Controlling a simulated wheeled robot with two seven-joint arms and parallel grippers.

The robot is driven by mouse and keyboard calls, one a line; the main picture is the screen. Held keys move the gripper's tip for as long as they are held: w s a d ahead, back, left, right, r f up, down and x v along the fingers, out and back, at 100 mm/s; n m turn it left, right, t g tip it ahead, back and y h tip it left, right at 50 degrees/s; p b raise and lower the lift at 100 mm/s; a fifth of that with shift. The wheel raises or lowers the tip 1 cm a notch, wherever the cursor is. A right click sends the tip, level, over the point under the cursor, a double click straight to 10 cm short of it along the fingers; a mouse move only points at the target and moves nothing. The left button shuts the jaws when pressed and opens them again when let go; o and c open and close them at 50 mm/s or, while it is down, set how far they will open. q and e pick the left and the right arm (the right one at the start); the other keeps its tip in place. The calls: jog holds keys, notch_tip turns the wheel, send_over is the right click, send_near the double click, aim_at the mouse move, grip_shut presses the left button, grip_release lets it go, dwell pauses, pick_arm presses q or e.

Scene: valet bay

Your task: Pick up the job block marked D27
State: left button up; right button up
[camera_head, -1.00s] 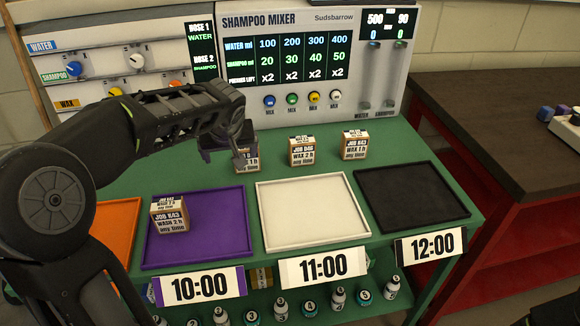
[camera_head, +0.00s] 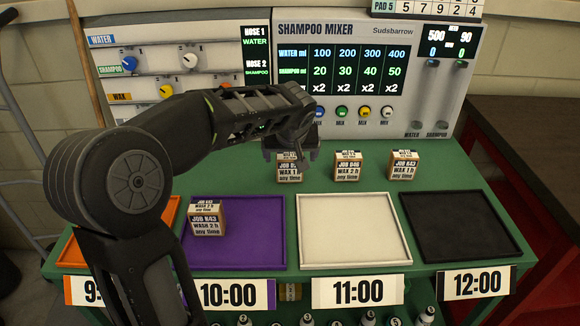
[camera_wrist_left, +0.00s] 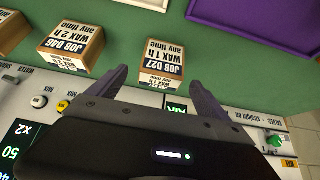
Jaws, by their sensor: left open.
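My right gripper is not in view.
Block D46 (camera_head: 347,166) stands just right of D27, and a K43 wax block (camera_head: 402,165) farther right. A K43 wash block (camera_head: 207,220) is in the purple tray (camera_head: 262,255). White (camera_head: 353,230) and black (camera_head: 459,228) trays are empty. The shampoo mixer (camera_head: 400,28) stands behind.

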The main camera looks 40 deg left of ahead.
aim_at(290, 164)
pick_arm(q)
jog(key=shift+x, duration=1.25)
jog(key=shift+f, duration=0.1)
jog(key=x, duration=0.5)
jog(key=shift+c, duration=0.3)
jog(key=c, duration=1.5)
notch_tip(290, 164, up, 10)
jog(key=shift+p, duration=0.6)
